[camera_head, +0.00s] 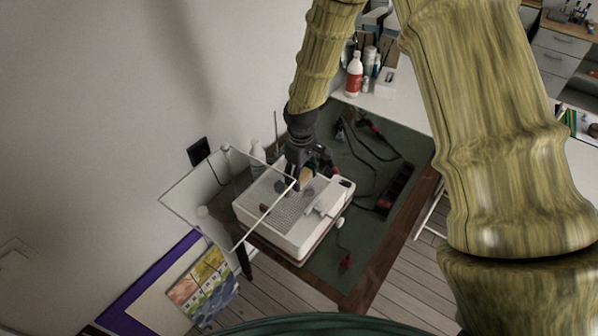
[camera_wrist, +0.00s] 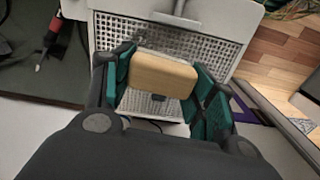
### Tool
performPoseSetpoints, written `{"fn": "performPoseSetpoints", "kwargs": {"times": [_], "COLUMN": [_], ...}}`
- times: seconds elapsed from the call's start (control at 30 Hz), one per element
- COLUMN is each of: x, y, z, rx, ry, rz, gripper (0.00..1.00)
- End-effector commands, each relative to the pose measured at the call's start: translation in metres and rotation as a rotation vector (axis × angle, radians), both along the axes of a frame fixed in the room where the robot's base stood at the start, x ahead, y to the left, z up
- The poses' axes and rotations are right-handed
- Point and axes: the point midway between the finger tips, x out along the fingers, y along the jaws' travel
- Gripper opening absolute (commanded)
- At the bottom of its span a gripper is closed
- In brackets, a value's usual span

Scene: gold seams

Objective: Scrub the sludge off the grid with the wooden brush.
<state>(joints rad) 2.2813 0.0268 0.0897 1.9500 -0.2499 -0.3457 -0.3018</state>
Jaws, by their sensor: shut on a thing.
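The wooden brush (camera_wrist: 160,76) is a pale tan block held between the green-padded fingers of my gripper (camera_wrist: 160,90), which is shut on it. In the head view the brush (camera_head: 305,177) shows as a small tan piece under my gripper (camera_head: 299,178), over the white box. The grid (camera_head: 279,209) is a grey perforated plate set in the top of that box; it also shows in the wrist view (camera_wrist: 210,52). A dark grey patch, perhaps sludge, lies on the grid beside the brush. I cannot tell whether the bristles touch the grid.
The white box (camera_head: 307,238) stands on a table with a green top and wooden edge (camera_head: 376,278). A clear panel (camera_head: 205,190) rises at its left. Cables and a black power strip (camera_head: 397,188) lie to the right. Bottles (camera_head: 354,75) stand at the back.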

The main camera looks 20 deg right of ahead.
Motion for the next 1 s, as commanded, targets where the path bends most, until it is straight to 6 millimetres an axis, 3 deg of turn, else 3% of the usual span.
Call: {"fn": "performPoseSetpoints", "kwargs": {"times": [0.27,0.8,1.0], "x": [0.0,0.0,0.0], "y": [0.002,0.001,0.001], "z": [-0.01,-0.055,-0.06], "rx": [0.0,-0.001,0.0], "ry": [0.0,0.001,0.0], "rz": [0.008,0.006,0.005], "gripper": [0.37,0.37,0.37]}}
